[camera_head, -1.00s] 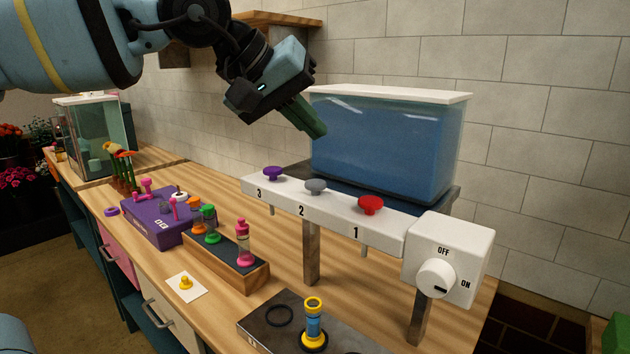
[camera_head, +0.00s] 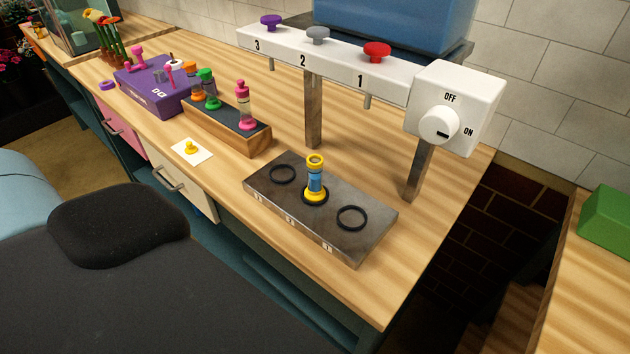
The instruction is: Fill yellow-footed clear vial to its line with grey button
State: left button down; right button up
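The yellow-footed clear vial (camera_head: 316,181) stands upright in the middle ring of a dark metal plate (camera_head: 352,246). It has a yellow rim, and blue shows inside its clear wall; I cannot make out its line or the exact level. The grey button (camera_head: 318,36) sits on the white dispenser bar (camera_head: 340,66) above the number 2, between the purple button (camera_head: 271,22) and the red button (camera_head: 377,51). Neither of my grippers is in view.
A white box with a knob (camera_head: 438,126) marked OFF and ON stands at the bar's right end. A blue-filled tank (camera_head: 400,22) is behind. A wooden rack (camera_head: 228,134) of vials, a yellow stopper (camera_head: 191,147) on a card and a purple box (camera_head: 152,95) are left.

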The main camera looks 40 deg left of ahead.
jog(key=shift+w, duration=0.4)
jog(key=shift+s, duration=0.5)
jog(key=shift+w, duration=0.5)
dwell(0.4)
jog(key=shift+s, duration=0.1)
